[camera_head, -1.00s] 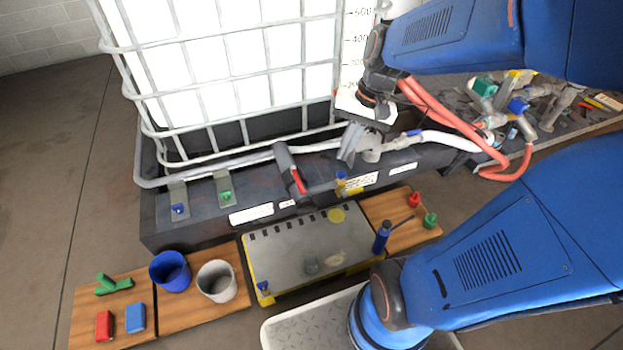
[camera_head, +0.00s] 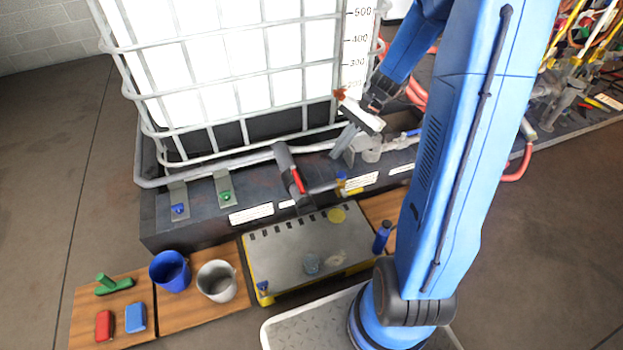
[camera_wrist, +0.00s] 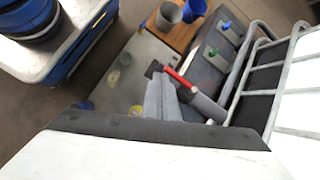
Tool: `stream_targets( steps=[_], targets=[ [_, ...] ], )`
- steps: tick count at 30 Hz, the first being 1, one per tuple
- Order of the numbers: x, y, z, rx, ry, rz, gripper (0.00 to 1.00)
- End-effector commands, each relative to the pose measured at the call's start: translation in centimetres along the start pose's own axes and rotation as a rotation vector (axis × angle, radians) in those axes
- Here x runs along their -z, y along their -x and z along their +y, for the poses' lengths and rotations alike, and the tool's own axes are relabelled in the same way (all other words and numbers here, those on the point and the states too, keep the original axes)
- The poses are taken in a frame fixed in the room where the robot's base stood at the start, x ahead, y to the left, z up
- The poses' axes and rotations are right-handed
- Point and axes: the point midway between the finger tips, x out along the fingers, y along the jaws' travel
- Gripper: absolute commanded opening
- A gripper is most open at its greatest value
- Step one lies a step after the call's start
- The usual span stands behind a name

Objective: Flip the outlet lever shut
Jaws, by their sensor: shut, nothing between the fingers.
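The outlet lever (camera_head: 298,181) is a small red handle on the dark grey outlet valve (camera_head: 284,158), at the front foot of the caged tank. In the wrist view the red lever (camera_wrist: 179,78) shows just beyond the fingertips, beside the grey valve body (camera_wrist: 208,107). My gripper (camera_head: 336,155) is shut and empty. It is right of the lever and apart from it in the head view, its grey fingers pointing down and left. In the wrist view the fingers (camera_wrist: 157,82) overlap part of the valve, so any contact there cannot be told.
The white tank's metal cage (camera_head: 230,85) rises behind the valve. A grey-topped yellow case (camera_head: 300,245) lies in front. A blue cup (camera_head: 170,271) and a grey cup (camera_head: 217,281) stand at left. A blue bottle (camera_head: 381,236) stands right of the case.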

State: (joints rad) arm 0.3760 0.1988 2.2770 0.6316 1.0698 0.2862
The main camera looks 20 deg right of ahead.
Motion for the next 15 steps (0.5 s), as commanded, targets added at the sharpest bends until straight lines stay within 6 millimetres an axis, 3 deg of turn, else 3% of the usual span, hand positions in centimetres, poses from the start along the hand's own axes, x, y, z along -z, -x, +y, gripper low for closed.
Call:
stream_targets(
  steps=[15],
  targets=[
    [9.3, -4.5, -0.6, 0.094, -0.339, -0.174, 0.00]
  ],
)
